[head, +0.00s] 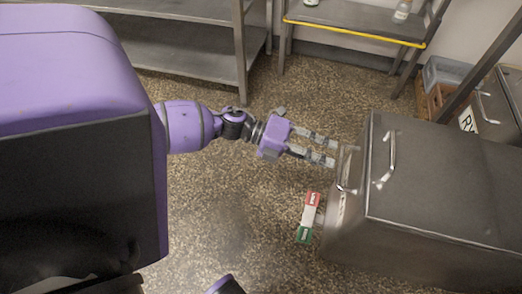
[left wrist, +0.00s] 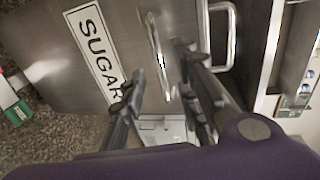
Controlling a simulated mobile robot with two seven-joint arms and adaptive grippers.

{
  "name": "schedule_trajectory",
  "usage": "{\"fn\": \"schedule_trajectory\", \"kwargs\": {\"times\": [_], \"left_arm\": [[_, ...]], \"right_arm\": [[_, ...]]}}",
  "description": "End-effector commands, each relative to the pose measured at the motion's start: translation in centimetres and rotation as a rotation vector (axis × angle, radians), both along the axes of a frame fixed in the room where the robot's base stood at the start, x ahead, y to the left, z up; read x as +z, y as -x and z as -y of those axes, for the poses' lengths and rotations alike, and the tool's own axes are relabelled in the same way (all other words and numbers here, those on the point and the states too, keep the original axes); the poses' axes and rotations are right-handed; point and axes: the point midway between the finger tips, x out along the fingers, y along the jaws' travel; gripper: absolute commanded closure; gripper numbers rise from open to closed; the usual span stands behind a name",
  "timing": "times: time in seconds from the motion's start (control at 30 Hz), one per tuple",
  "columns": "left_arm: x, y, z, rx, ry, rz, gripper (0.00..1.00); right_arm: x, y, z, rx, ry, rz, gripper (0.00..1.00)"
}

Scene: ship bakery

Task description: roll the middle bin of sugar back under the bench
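The sugar bin (head: 440,185) is a large steel box with a flat lid at the right of the head view. A handle stands on its lid and another handle (head: 347,170) on its front face. In the left wrist view the front face has a white SUGAR label (left wrist: 95,52) beside the upright front handle (left wrist: 158,55). My left gripper (head: 332,151) is open at the front face, fingers apart, one on each side of the front handle in the wrist view. I cannot tell whether they touch it. My right gripper is not in view.
Another steel bin (head: 497,108), its label partly hidden, stands behind at the right. A red, white and green thing (head: 308,218) lies on the speckled floor near the sugar bin's front. Steel shelving (head: 190,75) and a yellow-edged rack (head: 355,30) line the back. Floor between is clear.

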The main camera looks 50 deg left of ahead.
Motion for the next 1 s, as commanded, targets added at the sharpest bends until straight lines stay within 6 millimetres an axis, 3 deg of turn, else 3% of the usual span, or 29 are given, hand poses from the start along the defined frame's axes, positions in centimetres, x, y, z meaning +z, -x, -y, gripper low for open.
{"fn": "schedule_trajectory", "kwargs": {"times": [0.4,0.77,1.0], "left_arm": [[-1.1,-2.9,4.2,0.000,0.001,0.000,0.70],[-1.2,-3.2,4.7,0.003,0.001,-0.002,0.70],[-1.2,-3.1,4.6,0.003,0.001,-0.002,0.98]], "right_arm": [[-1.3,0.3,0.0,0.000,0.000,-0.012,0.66],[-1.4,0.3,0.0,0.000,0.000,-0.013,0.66],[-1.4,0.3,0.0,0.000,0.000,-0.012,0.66]]}}
